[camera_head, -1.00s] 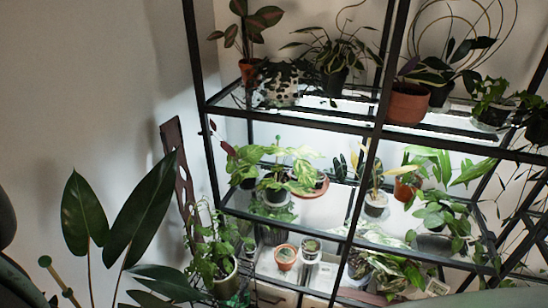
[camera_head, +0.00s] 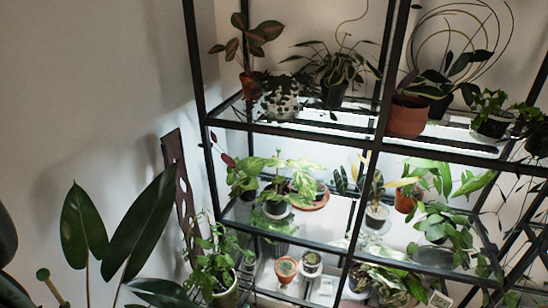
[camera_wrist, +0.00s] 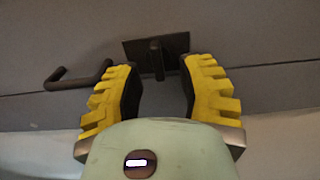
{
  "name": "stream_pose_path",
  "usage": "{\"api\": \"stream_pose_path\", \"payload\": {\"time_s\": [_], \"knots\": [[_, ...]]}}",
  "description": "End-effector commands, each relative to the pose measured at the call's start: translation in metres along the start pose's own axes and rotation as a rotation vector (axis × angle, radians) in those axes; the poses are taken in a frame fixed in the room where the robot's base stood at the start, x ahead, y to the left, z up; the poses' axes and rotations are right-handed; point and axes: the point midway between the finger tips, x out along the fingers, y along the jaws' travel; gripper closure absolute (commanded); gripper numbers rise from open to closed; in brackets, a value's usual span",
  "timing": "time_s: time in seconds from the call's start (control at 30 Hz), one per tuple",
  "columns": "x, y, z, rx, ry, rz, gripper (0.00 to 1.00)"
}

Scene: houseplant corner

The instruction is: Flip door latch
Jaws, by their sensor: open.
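In the wrist view, a dark latch with a flat rectangular plate (camera_wrist: 176,46) and a short peg (camera_wrist: 156,60) sits on a grey panel. My gripper (camera_wrist: 160,68) has two yellow ribbed fingers spread apart, with the peg showing between their tips. Nothing is held. I cannot tell whether the fingertips touch the plate. The right fingertip overlaps the plate's lower right part in the picture. A dark bar handle (camera_wrist: 78,78) is just left of the left finger. The head view shows neither the latch nor my gripper.
A dark seam runs across the panel by the latch. In the head view, a black-framed glass shelf (camera_head: 372,145) holds several potted plants. A large-leaved plant (camera_head: 84,228) stands at lower left, and a leafy potted plant (camera_head: 226,290) stands by the shelf's foot.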

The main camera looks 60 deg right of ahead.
Motion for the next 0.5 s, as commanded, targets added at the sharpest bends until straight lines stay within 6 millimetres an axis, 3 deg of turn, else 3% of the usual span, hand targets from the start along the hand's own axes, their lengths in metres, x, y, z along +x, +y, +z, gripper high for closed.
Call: {"api": "stream_pose_path", "payload": {"time_s": [0.5], "knots": [[0.000,-0.012,0.001,-0.588,0.003,0.000,0.62]]}}
